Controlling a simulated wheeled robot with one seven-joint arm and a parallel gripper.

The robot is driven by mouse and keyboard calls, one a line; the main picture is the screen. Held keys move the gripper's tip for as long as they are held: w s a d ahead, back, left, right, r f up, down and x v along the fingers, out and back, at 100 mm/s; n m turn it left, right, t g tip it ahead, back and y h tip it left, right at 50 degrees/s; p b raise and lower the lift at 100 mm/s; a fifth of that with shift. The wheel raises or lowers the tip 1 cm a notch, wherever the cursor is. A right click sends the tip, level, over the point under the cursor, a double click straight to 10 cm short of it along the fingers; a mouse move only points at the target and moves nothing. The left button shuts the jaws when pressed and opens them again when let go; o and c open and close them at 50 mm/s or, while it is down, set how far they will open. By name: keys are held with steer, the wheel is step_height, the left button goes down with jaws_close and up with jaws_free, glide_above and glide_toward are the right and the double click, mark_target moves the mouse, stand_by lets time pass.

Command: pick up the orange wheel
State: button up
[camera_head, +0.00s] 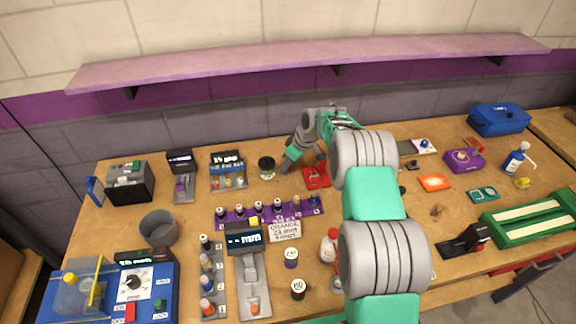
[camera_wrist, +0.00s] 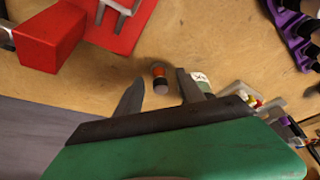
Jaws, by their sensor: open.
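In the wrist view a small cylinder with an orange band and dark and grey parts (camera_wrist: 159,76) shows between my fingers. It looks like the orange wheel; I cannot tell how far below the fingertips it is. My gripper (camera_wrist: 161,77) is open, with one finger on either side of it and a visible gap to each. In the head view my gripper (camera_head: 288,164) is low over the bench beside the dark jar, and the wheel cannot be made out there. A white card (camera_head: 285,231) reads ORANGE, with smaller text under it.
A red block device (camera_head: 316,178) is close to my gripper; it also shows in the wrist view (camera_wrist: 48,38). The dark jar (camera_head: 267,167) stands to the gripper's left. A purple rack (camera_head: 240,220) holds several small bottles. A long shelf (camera_head: 300,62) hangs above the bench.

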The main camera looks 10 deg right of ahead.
steer(key=shift+c, duration=0.5)
jaws_close()
steer(key=shift+r, duration=0.15)
